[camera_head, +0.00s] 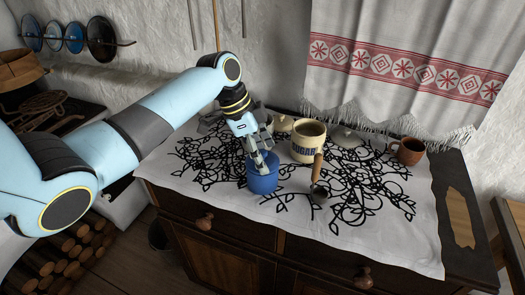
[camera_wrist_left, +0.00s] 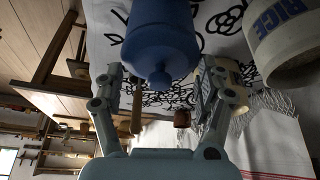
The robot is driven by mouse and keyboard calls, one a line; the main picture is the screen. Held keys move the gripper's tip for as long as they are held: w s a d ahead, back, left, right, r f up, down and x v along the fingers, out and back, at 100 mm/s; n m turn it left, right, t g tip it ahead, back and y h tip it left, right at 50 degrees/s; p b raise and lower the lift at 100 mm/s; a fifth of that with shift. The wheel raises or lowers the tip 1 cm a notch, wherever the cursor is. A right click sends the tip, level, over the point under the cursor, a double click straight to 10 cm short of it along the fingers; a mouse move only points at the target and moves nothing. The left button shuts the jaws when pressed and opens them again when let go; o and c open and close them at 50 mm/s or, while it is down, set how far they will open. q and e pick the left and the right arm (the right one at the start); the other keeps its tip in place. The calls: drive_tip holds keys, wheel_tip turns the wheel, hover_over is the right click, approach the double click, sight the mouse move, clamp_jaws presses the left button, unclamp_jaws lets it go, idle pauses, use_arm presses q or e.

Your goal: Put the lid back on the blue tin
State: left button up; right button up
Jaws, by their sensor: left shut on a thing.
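The blue tin (camera_head: 263,183) stands upright on the white patterned cloth, near the front of the cabinet top. Its blue lid (camera_wrist_left: 160,68), with a round knob, shows in the left wrist view, between the fingers and in line with the tin (camera_wrist_left: 160,20). My left gripper (camera_head: 262,158) reaches down over the tin and is shut on the lid at its sides, at the tin's mouth. I cannot tell whether the lid is fully seated. The fingers partly hide the lid in the head view. My right gripper is not in view.
A cream crock (camera_head: 308,146) stands close behind and right of the tin. A wooden-handled scoop (camera_head: 318,170) lies to the right. A brown mug (camera_head: 410,151) stands at the far right. The cloth's front right (camera_head: 400,238) is clear. A fringed curtain (camera_head: 400,60) hangs behind.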

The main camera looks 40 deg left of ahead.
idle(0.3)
use_arm(q)
drive_tip(key=shift+r, duration=0.1)
idle(0.3)
idle(0.4)
drive_tip(key=shift+f+p, duration=0.2)
drive_tip(key=shift+p, duration=0.2)
idle(0.4)
idle(0.3)
drive_tip(key=o, duration=1)
drive_tip(key=shift+o, duration=0.6)
